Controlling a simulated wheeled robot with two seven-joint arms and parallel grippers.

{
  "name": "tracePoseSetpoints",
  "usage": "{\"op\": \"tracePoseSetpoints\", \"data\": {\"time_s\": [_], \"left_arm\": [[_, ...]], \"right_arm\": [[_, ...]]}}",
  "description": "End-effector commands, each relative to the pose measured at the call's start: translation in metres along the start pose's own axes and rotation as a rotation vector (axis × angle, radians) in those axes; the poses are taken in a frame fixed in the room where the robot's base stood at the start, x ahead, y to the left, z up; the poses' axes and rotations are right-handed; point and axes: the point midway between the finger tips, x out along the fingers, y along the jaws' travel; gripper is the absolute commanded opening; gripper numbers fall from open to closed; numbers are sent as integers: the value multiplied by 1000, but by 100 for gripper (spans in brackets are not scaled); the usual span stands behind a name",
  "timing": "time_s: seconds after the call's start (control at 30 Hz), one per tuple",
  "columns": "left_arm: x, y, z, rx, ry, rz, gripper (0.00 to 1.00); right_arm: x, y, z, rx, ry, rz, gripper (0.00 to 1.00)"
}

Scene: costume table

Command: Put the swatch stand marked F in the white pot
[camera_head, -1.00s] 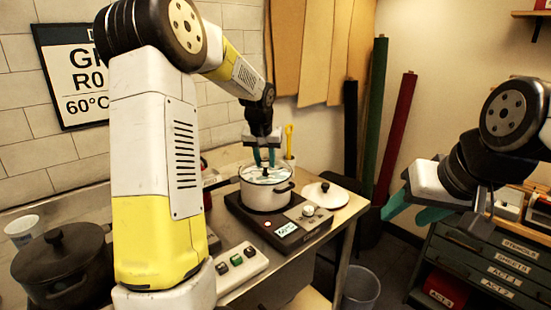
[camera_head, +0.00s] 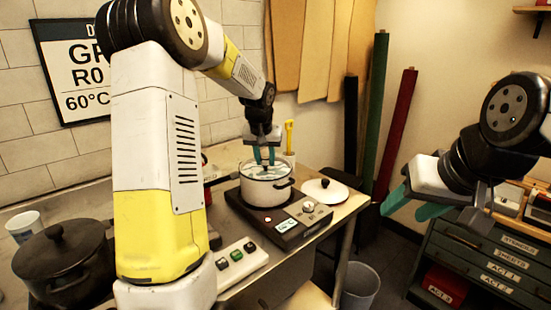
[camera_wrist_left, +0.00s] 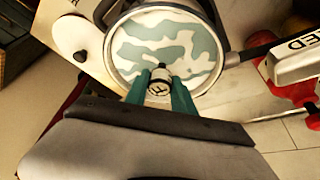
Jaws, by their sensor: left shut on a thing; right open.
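The white pot (camera_head: 262,193) stands on a dark hot plate with a lit display. In the left wrist view the pot (camera_wrist_left: 108,52) is open and filled with a grey-green and white patterned surface. My left gripper (camera_head: 265,160) reaches down over the pot with teal fingers. In the left wrist view it is shut on the swatch stand (camera_wrist_left: 159,88), which shows a mark like F and a dark knob, over the pot's near part. I cannot tell whether the stand touches the contents. My right gripper (camera_head: 412,205) is open and empty, away to the right.
A white lid (camera_head: 325,190) lies right of the pot. A dark lidded pot (camera_head: 62,262) and a white cup (camera_head: 24,226) are at the left. A switch box (camera_head: 238,262) sits in front. A bin (camera_head: 360,286) and drawers (camera_head: 480,262) are beyond the table.

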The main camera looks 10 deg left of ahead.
Motion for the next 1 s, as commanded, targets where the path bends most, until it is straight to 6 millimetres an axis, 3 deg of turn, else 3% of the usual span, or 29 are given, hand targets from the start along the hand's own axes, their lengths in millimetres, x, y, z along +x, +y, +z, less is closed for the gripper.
{"op": "tracePoseSetpoints", "data": {"time_s": [0.17, 0.2, 0.3, 0.53, 0.63, 1.0], "left_arm": [[0, 0, 0, 0, 1, 0, 0], [0, 0, 0, 0, 1, 0, 36], [0, 0, 0, 0, 1, 0, 55], [0, 0, 0, 0, 0, 0, 55], [0, 0, 0, 0, -1, 0, 73], [-2, 0, -1, 0, 1, 0, 73]], "right_arm": [[0, 0, 0, 0, 0, 0, 50], [0, 0, 0, 0, 0, 0, 50], [0, 0, 0, 0, 0, 0, 50], [0, 0, 0, 0, 0, 0, 50], [0, 0, 0, 0, 0, 0, 50], [0, 0, 0, 0, 0, 0, 50]]}}
